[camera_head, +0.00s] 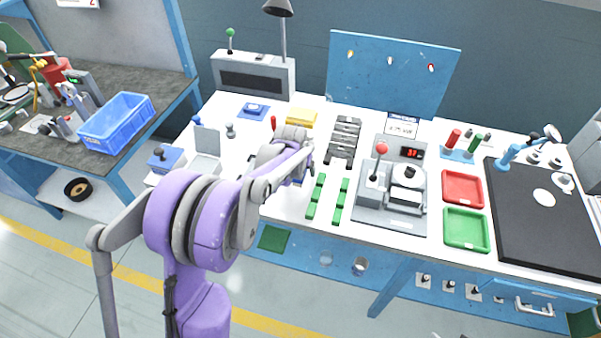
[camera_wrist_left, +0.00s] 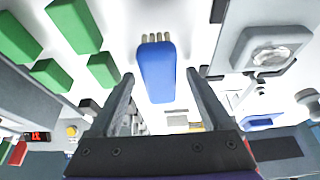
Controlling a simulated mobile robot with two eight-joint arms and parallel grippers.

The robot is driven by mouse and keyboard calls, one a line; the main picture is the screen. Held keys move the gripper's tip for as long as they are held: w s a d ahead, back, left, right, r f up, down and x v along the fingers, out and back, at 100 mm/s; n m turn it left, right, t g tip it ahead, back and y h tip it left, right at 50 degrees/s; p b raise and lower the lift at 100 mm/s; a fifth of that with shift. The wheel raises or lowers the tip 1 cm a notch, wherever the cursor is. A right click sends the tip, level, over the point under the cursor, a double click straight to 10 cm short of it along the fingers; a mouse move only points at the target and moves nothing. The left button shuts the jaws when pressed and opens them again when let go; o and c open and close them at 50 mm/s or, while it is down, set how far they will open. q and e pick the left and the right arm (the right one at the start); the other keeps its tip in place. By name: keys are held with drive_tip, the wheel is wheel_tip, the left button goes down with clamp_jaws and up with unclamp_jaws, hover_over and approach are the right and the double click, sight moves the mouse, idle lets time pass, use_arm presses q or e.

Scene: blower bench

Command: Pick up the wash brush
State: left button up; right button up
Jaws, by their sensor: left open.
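The wash brush (camera_wrist_left: 157,70) has a blue body with a row of pale bristles at its top end in the left wrist view. It lies on the white bench top. My left gripper (camera_wrist_left: 160,77) is open, with one finger on each side of the blue body and visible gaps between. I cannot tell the height of the fingertips over the brush. In the head view my purple and grey left arm hides most of the brush and the gripper. My right gripper is not in view.
Green blocks (camera_head: 315,197) lie just right of the gripper in the head view. A dark grey slotted rack (camera_head: 344,138) and a yellow block (camera_head: 301,118) stand behind. A grey machine with a red-knobbed lever (camera_head: 381,148) is farther right. Red (camera_head: 462,188) and green (camera_head: 466,230) trays lie beyond.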

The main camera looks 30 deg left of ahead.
sight(300, 169)
use_arm(q)
drive_tip(key=shift+f, duration=0.25)
drive_tip(key=shift+c, duration=0.3)
clamp_jaws()
idle(0.4)
drive_tip(key=shift+r, duration=0.15)
wheel_tip(300, 169, up, 10)
drive_tip(key=shift+r+p, duration=0.15)
drive_tip(key=shift+p, duration=0.15)
